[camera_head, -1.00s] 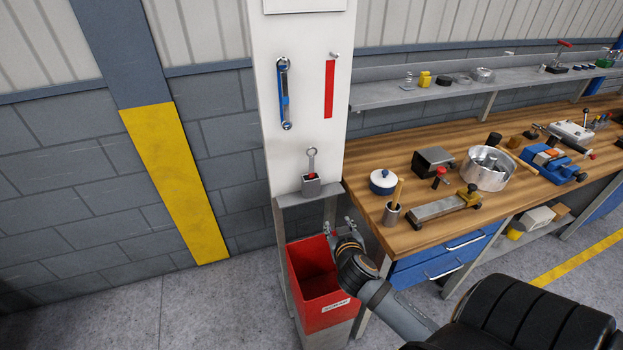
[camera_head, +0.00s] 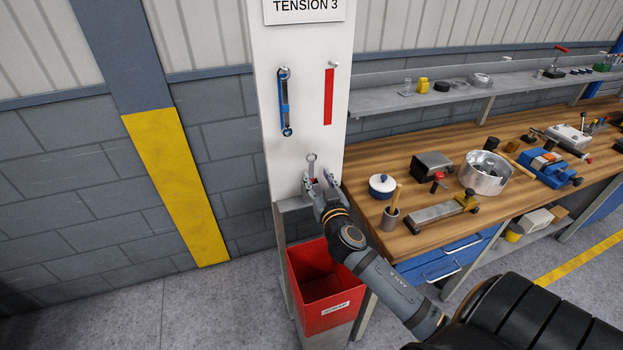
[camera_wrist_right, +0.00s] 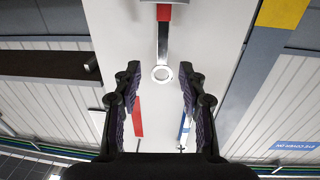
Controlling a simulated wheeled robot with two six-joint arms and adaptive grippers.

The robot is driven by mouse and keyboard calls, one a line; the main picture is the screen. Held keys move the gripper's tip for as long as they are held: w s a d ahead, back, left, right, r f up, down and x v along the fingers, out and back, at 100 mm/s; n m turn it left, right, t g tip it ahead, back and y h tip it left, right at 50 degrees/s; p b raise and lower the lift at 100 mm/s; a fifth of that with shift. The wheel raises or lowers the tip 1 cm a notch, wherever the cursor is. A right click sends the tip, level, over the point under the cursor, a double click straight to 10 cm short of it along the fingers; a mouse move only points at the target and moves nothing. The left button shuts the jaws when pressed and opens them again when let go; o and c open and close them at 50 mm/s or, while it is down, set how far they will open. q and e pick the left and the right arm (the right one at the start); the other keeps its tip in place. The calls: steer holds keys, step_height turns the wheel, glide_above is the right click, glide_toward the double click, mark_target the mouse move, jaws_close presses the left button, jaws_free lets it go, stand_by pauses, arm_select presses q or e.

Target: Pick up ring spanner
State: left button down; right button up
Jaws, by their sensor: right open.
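A steel ring spanner (camera_head: 311,158) stands ring end up in a small holder on the white board's ledge. Its lower end is hidden in the holder. My right gripper (camera_head: 318,184) is open in front of it. In the right wrist view the spanner's ring (camera_wrist_right: 162,73) lies between the fingers of the right gripper (camera_wrist_right: 157,82), with a gap on both sides. Its shank runs up to a red part. A second spanner (camera_head: 285,102) hangs on the board over a blue strip. My left gripper is out of view.
A red bin (camera_head: 322,290) stands below the ledge. A red strip (camera_head: 329,97) with a bare peg above it is on the white board (camera_head: 306,60).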

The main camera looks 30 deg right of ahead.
mark_target(312, 166)
steer(key=p+x, duration=0.1)
steer(key=x, duration=0.3)
steer(key=shift+w+a+f, duration=0.1)
steer(key=shift+w, duration=0.15)
steer(key=shift+s, duration=0.2)
steer(key=c, duration=0.3)
steer(key=shift+w, duration=0.1)
jaws_close()
